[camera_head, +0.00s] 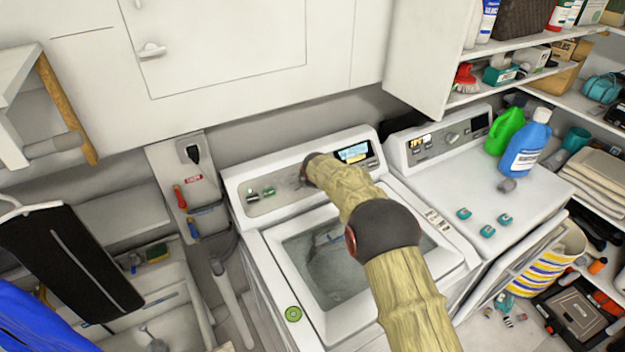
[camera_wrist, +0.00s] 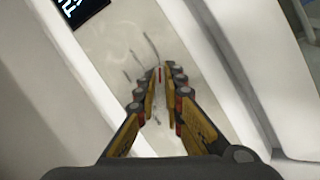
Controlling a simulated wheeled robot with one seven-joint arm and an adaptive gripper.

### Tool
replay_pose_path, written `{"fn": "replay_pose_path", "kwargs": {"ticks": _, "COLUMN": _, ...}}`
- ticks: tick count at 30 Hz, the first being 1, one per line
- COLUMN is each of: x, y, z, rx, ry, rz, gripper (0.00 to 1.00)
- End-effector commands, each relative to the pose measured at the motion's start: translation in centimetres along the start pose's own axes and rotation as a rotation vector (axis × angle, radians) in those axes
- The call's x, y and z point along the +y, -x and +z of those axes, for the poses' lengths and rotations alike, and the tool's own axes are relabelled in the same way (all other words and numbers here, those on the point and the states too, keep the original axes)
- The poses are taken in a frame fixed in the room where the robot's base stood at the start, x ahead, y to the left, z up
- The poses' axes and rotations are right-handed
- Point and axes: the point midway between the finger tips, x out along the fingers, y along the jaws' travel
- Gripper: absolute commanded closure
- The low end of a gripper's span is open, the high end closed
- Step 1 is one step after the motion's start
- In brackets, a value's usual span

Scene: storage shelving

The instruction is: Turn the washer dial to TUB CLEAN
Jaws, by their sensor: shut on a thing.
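The washer (camera_head: 255,215) is white and top-loading, with a grey control panel (camera_head: 280,205) along its back and a lit display (camera_head: 353,152) on the panel's right. My gripper (camera_wrist: 160,82) is at the middle of this panel, with its two fingers shut on the dial (camera_wrist: 160,74). A small red mark shows on the dial between the fingertips. Thin curved markings lie around it in the wrist view, too blurred to read. In the head view my arm hides most of the dial, so I cannot tell which setting it points to.
A second white machine (camera_head: 460,150) stands to the right, carrying a green bottle (camera_head: 505,130), a blue bottle (camera_head: 525,148) and small teal items. A cabinet (camera_head: 230,45) hangs above the washer. Stocked shelves are at far right and a sink area at left.

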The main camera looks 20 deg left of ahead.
Motion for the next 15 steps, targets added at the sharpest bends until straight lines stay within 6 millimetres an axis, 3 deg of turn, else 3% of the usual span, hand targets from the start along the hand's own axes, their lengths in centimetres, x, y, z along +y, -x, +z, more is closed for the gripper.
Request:
{"fn": "replay_pose_path", "kwargs": {"ticks": 4, "x": 0.00, "y": -0.03, "z": 0.13, "rx": -0.001, "ry": -0.002, "rz": 0.000, "gripper": 1.00}}
{"fn": "replay_pose_path", "kwargs": {"ticks": 5, "x": 0.00, "y": -0.03, "z": 0.13, "rx": -0.001, "ry": -0.002, "rz": 0.000, "gripper": 0.89}}
{"fn": "replay_pose_path", "kwargs": {"ticks": 8, "x": -0.01, "y": -0.03, "z": 0.11, "rx": -0.001, "ry": -0.001, "rz": -0.001, "gripper": 0.83}}
{"fn": "replay_pose_path", "kwargs": {"ticks": 15, "x": -0.03, "y": -0.01, "z": 0.05, "rx": -0.001, "ry": 0.000, "rz": 0.000, "gripper": 0.83}}
